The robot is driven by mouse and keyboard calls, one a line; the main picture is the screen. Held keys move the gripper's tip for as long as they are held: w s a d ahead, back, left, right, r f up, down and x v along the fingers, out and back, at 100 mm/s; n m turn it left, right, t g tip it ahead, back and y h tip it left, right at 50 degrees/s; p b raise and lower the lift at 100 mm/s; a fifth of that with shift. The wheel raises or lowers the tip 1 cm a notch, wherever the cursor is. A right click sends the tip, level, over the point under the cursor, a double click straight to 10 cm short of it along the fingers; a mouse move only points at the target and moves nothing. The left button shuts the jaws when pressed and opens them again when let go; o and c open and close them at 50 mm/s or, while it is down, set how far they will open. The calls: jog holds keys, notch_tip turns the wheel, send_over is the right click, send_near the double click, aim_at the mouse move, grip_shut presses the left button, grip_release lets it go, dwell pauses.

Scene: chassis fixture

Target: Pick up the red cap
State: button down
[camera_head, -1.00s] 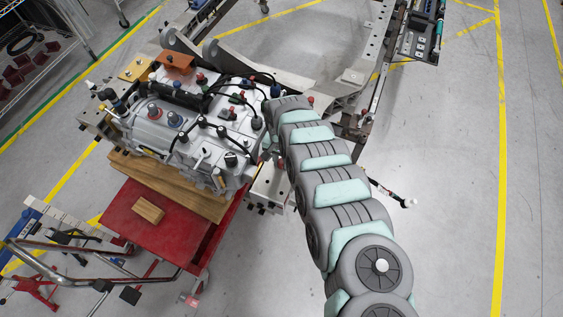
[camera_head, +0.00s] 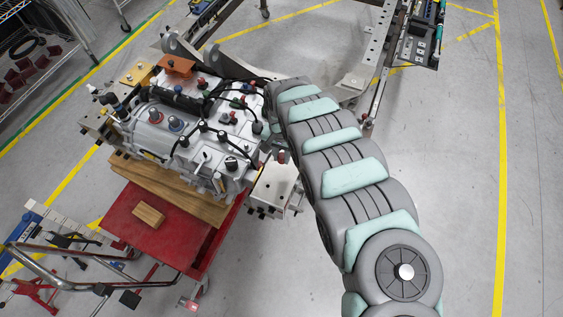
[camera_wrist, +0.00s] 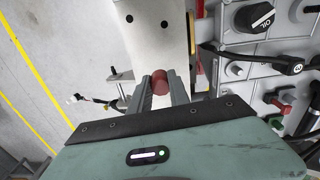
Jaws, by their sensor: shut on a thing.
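My gripper (camera_wrist: 161,92) is shut on a red cap (camera_wrist: 160,76) in the wrist view. The cap is rounded and sits between the two grey fingers, near their tips. Behind it are a pale metal plate (camera_wrist: 151,35) and the side of the grey unit. In the head view my arm hides most of the gripper. Whether the cap still touches anything below it cannot be told.
A large grey unit (camera_head: 190,130) with hoses and several coloured caps stands left of my arm, on wooden blocks (camera_head: 170,188) and a red cart (camera_head: 155,240). The chassis frame (camera_head: 378,40) lies behind. Open floor (camera_head: 460,180) is on the right.

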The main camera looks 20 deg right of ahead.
aim_at(282, 155)
notch_tip(282, 155, up, 13)
jog(key=p, duration=0.2)
jog(key=shift+r, duration=0.15)
